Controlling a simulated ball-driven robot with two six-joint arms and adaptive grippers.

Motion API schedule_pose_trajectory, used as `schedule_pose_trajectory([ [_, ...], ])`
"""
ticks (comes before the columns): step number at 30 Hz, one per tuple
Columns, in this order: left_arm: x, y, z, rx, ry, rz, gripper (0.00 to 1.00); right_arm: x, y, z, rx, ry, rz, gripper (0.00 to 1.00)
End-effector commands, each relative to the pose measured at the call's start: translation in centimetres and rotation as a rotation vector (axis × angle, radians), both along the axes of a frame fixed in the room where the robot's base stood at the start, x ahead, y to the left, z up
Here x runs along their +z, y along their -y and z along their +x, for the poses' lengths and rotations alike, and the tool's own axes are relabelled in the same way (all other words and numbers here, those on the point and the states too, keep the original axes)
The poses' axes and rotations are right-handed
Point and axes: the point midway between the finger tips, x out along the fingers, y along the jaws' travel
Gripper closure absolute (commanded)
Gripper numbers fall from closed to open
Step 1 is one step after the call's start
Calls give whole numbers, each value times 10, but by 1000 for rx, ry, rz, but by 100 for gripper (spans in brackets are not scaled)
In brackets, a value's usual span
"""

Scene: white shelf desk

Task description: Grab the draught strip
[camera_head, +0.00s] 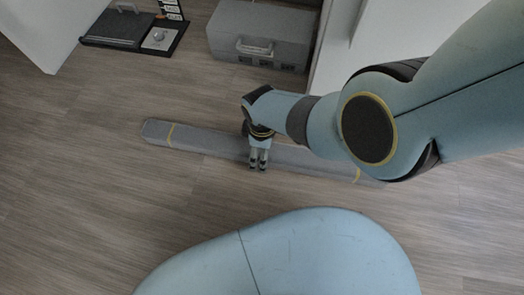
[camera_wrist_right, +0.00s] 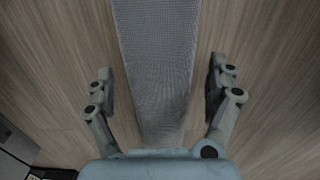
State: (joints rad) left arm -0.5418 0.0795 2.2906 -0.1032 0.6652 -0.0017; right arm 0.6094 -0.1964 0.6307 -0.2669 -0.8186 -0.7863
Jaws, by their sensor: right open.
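The draught strip (camera_head: 205,141) is a long grey bar with yellow bands. It lies on the wood floor, running left to right in the head view, its right part partly hidden under my right arm. My right gripper (camera_head: 258,165) is over the middle of the strip. In the right wrist view the strip (camera_wrist_right: 156,60) runs down between the two fingers of my right gripper (camera_wrist_right: 162,90), which is open, with a gap on each side. My left gripper does not show.
A grey case (camera_head: 262,35) with a handle stands at the back. A black tray (camera_head: 130,42) with several items lies at the upper left. White furniture (camera_head: 62,30) stands at the left, and more stands at the back right. The floor left of the strip is clear.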

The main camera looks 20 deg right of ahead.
Motion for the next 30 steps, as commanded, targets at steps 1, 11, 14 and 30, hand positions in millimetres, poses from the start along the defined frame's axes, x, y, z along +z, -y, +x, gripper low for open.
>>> schedule_pose_trajectory([
  [1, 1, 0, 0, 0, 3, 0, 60, 0, 0, 0, 0, 1, 0, 12],
  [11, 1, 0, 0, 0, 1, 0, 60, 0, 0, 0, 0, 1, 0, 34],
  [14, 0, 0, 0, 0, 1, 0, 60, 0, 0, 0, 0, 1, 1, 47],
  [30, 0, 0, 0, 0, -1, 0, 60, 1, 0, 1, 0, 2, 0, 97],
])
